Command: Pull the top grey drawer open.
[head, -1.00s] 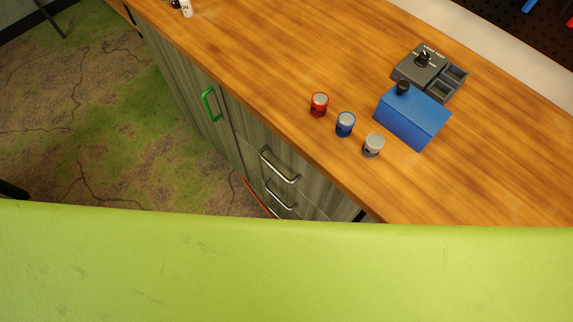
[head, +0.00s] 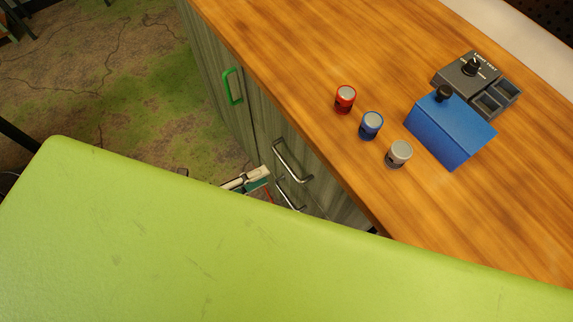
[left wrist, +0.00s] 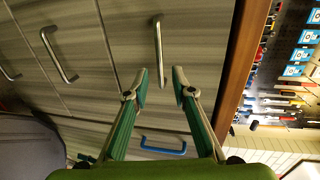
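The top grey drawer (head: 312,170) is in the grey wood-grain cabinet, just under the wooden counter, and looks shut. Its metal bar handle (head: 292,161) shows in the head view. In the left wrist view the same handle (left wrist: 158,38) stands just beyond the gap between my fingertips, nearest the counter edge. My left gripper (left wrist: 162,84) is open and empty, with its green fingers apart and not around the bar. In the head view my left gripper (head: 252,180) is left of the drawer handles, partly hidden. My right gripper is not in view.
A lower drawer handle (head: 285,194) is below the top one. A green door handle (head: 232,86) is farther left, and a blue handle (left wrist: 163,146) shows in the wrist view. On the counter (head: 310,50) stand red, blue and grey cylinders and a blue box (head: 450,130).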

